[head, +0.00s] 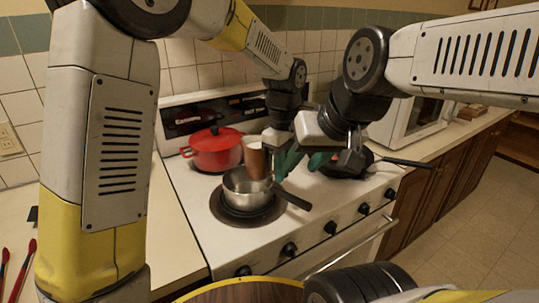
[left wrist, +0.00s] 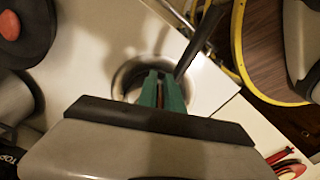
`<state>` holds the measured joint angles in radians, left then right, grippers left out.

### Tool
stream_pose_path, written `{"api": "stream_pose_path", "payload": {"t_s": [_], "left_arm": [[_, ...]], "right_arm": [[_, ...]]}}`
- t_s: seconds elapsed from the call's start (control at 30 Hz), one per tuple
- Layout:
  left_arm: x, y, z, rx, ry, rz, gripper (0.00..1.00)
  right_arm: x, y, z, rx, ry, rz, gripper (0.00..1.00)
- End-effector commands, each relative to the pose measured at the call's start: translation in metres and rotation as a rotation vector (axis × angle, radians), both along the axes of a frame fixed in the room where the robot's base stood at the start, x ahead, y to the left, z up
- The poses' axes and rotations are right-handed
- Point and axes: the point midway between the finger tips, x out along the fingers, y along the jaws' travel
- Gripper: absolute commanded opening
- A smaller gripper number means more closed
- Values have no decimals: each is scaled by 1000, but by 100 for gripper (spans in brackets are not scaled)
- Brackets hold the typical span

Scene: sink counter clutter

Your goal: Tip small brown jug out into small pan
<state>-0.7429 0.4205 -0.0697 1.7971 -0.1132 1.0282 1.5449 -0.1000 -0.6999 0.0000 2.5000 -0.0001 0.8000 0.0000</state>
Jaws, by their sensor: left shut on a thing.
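The small brown jug (head: 257,162) is held over the left part of the front burner area and looks roughly upright. My left gripper (head: 279,163) is shut on it from the right side. In the left wrist view the green fingers (left wrist: 160,93) are close together with a thin reddish-brown strip between them; most of the jug is hidden there. The small pan (head: 234,188) is a steel saucepan on the front left burner, just below the jug; its rim also shows in the left wrist view (left wrist: 122,77). My right gripper (head: 320,160) is near the black skillet, its fingertips partly hidden.
A red lidded pot (head: 213,150) stands behind the pan. The saucepan's dark handle (head: 292,198) points front right. A black skillet (head: 352,168) with a long handle sits at the right. A white microwave (head: 413,122) stands beyond the stove. Red-handled utensils (head: 24,268) lie at the left.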

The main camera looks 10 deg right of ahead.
Motion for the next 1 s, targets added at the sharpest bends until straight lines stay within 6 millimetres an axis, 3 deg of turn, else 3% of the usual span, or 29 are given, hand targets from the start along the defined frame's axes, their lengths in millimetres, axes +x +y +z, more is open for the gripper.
{"api": "stream_pose_path", "payload": {"t_s": [0.27,1.0], "left_arm": [[-1,-1,-1,-32,19,2,0],[-6,-11,34,-294,169,4,0]], "right_arm": [[0,0,0,0,0,0,36],[0,0,0,0,0,0,36]]}}
